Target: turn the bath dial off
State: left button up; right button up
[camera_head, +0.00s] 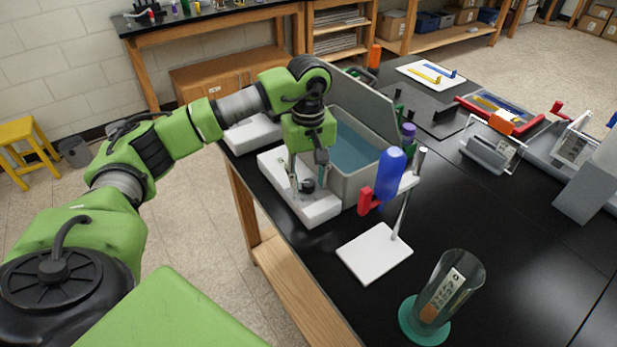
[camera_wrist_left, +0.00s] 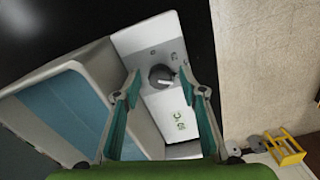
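The water bath (camera_head: 345,190) is a grey tank of blue water with its lid raised, on the black bench. Its white control box (camera_head: 318,212) is on the tank's near left side. The black dial (camera_wrist_left: 160,76) with a white pointer mark is on this box, and it also shows in the head view (camera_head: 308,186). My left gripper (camera_head: 307,182) points down at the box. In the left wrist view its fingers are open on either side of the dial, with gaps visible. Green display characters (camera_wrist_left: 178,124) show below the dial. My right gripper is not in view.
A clear cylinder (camera_head: 450,290) stands nearer. A second white box (camera_head: 252,133) is behind my left forearm.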

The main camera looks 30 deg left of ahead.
pick_arm(q)
grip_shut()
jog(key=shift+n, duration=0.3)
jog(key=n+b, duration=0.2)
jog(key=n, duration=0.1)
jog(key=shift+n, duration=0.4)
jog(key=n+b, duration=0.1)
jog(key=n, duration=0.5)
jog(key=n+b, duration=0.1)
jog(key=n, duration=0.5)
jog(key=shift+n, duration=0.4)
jog(key=n, duration=0.3)
jog(key=shift+r, duration=0.1)
jog(key=shift+n, duration=1.8)
